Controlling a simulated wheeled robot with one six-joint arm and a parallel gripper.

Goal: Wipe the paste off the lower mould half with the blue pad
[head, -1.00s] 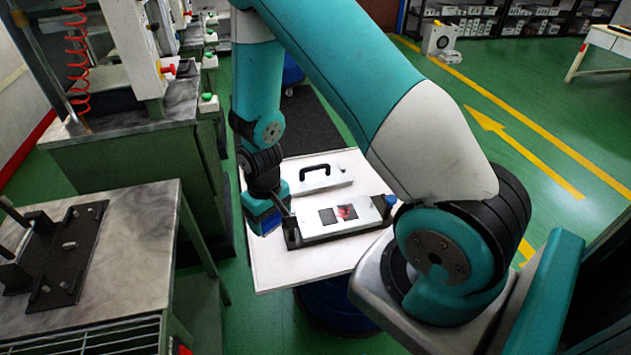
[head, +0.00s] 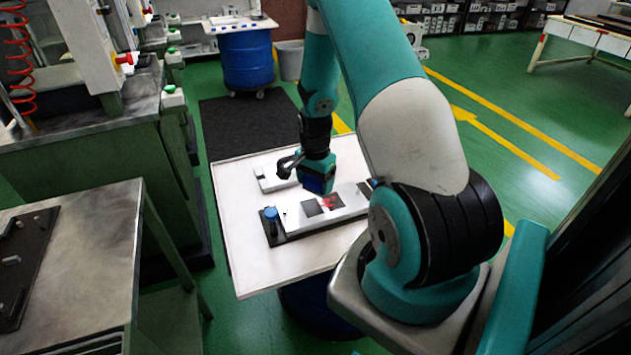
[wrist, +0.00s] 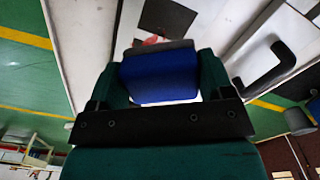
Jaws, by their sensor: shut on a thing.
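The lower mould half (head: 349,212) lies on the white table, a pale block with dark square recesses (head: 313,207). Red paste (head: 327,202) shows on and around one recess; a bit of red paste (wrist: 152,39) also shows in the wrist view. My gripper (head: 318,186) hangs over the far side of this mould half, close to the paste. It is shut on the blue pad (wrist: 160,78), which sits between both fingers and points at the mould. The pad hides part of the mould in the wrist view. Whether it touches the mould, I cannot tell.
The other mould half (head: 264,180) with a black handle (wrist: 268,68) lies behind, partly hidden by my gripper. A blue round cap (head: 270,214) stands at the lower mould's left end. The table's front left (head: 242,262) is clear. A grey bench (head: 100,235) stands left.

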